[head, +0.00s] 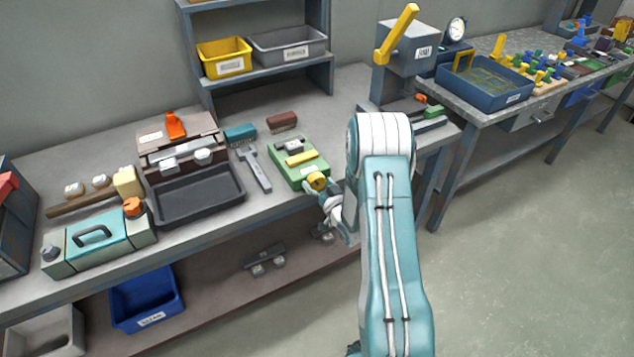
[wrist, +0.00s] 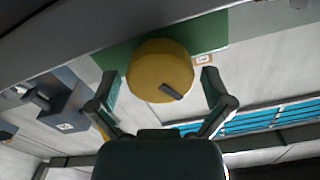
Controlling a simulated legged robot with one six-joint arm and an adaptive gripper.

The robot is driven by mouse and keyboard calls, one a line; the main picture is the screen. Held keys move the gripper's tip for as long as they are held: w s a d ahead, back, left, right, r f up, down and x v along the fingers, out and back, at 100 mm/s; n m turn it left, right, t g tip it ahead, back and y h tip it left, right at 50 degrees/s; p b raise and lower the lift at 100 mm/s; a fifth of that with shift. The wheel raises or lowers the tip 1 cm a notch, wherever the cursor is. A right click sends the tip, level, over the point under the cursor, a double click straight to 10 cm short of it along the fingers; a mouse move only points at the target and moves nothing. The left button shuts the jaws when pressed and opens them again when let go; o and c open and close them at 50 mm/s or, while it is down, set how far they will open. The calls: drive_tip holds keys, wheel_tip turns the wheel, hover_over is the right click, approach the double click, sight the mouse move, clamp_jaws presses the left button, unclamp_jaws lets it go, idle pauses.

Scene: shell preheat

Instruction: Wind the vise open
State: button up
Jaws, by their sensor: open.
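The vise appears to be the green block (head: 312,167) near the front edge of the workbench, with a grey part and a yellow bar on top. Its round yellow knob (head: 317,181) faces the front edge. In the wrist view the knob (wrist: 150,66) fills the middle and carries a dark mark on its face. My gripper (head: 322,190) is at the knob, and in the wrist view its open fingers (wrist: 160,82) stand on either side of it with gaps visible. My wrist and arm hide part of the bench to the right of the vise.
A dark tray (head: 200,213) and a grey hand tool (head: 256,172) lie left of the vise. Teal (head: 240,132) and dark red (head: 282,121) blocks lie behind it. A press with a yellow lever (head: 397,35) stands behind right. Open floor (head: 520,250) is at the right.

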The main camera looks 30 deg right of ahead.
drive_tip(key=shift+w, duration=0.15)
drive_tip(key=c, duration=1)
drive_tip(key=shift+n, duration=0.4)
drive_tip(key=n, duration=0.5)
drive_tip(key=shift+n, duration=0.3)
drive_tip(key=n, duration=0.5)
drive_tip(key=shift+a+n, duration=0.15)
drive_tip(key=shift+n, duration=0.25)
drive_tip(key=shift+f, duration=0.1)
drive_tip(key=o, duration=1)
